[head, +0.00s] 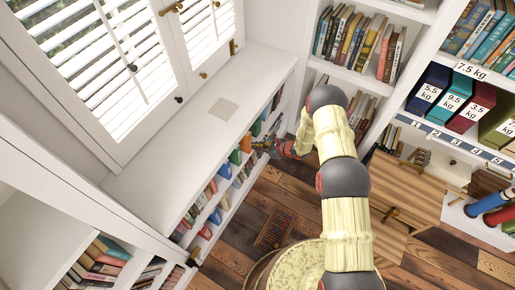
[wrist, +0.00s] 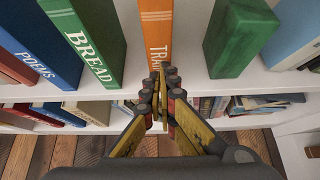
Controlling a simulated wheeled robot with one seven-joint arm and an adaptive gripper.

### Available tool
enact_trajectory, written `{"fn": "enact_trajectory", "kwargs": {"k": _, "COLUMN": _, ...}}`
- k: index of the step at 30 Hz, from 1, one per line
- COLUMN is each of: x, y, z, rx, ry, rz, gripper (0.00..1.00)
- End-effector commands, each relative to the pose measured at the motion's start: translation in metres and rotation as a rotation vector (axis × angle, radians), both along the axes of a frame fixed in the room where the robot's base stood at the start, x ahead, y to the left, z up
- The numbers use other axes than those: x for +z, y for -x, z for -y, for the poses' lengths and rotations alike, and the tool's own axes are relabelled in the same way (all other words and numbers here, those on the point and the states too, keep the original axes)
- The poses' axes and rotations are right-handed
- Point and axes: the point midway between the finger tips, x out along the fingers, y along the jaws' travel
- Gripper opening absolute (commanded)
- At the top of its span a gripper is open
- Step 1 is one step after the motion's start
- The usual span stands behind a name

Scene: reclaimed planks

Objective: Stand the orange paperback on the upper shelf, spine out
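The orange paperback (wrist: 156,28) stands upright on the white upper shelf (wrist: 188,78) of the low bookcase, its lettered spine facing out, in the wrist view. Its lower spine is partly hidden by my fingers. In the head view the orange paperback (head: 246,143) shows small on the low bookcase under the window. My gripper (wrist: 161,78) is directly in front of the lower spine, its fingertips drawn together; I cannot tell whether they touch the spine. In the head view my gripper (head: 268,145) reaches the bookcase front from the right.
A green "BREAD" book (wrist: 92,42) and a blue "POEMS" book (wrist: 40,48) stand left of it. Another green book (wrist: 238,38) stands to the right, with gaps on both sides of the paperback. A lower shelf holds more books (wrist: 265,103). A wooden cabinet (head: 405,190) stands right.

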Motion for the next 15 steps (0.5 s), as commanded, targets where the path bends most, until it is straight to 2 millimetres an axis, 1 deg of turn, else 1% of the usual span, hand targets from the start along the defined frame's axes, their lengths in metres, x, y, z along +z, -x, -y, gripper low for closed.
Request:
{"fn": "enact_trajectory", "kwargs": {"k": 7, "x": 0.0005, "y": -0.0033, "z": -0.0041, "rx": 0.0, "ry": 0.0, "rz": 0.002, "gripper": 0.0}}
{"fn": "enact_trajectory", "kwargs": {"k": 11, "x": 0.0006, "y": -0.0024, "z": -0.0024, "rx": -0.001, "ry": -0.001, "rz": 0.001, "gripper": 0.0}}
{"fn": "enact_trajectory", "kwargs": {"k": 15, "x": 0.0009, "y": 0.001, "z": 0.0039, "rx": -0.002, "ry": 0.0, "rz": 0.0, "gripper": 0.0}}
